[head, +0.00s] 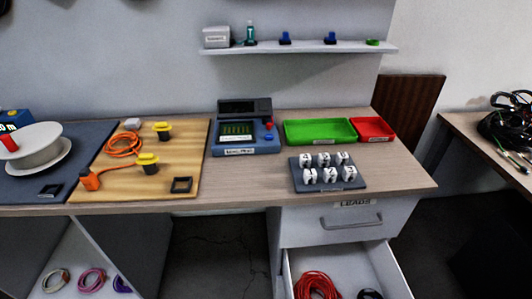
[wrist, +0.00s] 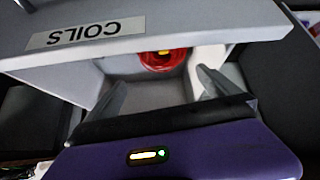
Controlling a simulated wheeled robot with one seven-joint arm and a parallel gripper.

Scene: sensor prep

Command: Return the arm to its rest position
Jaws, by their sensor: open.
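My gripper (wrist: 158,88) shows in the wrist view with its two grey fingers apart and nothing between them. Its purple body is at the bottom of that view. The fingers point at an open drawer (wrist: 185,20) whose front carries an upside-down COILS label. A red coil (wrist: 162,62) lies in it, beyond the fingertips. I cannot tell how far the fingers are from the drawer. My arm and gripper are not in the head view.
In the head view a drawer (head: 407,284) stands pulled out below the shut LEADS drawer (head: 302,226), with a red coil (head: 316,286) inside. The bench (head: 240,184) holds a blue tester (head: 246,148), green bin (head: 320,141), red bin (head: 373,139) and a sensor block (head: 328,187).

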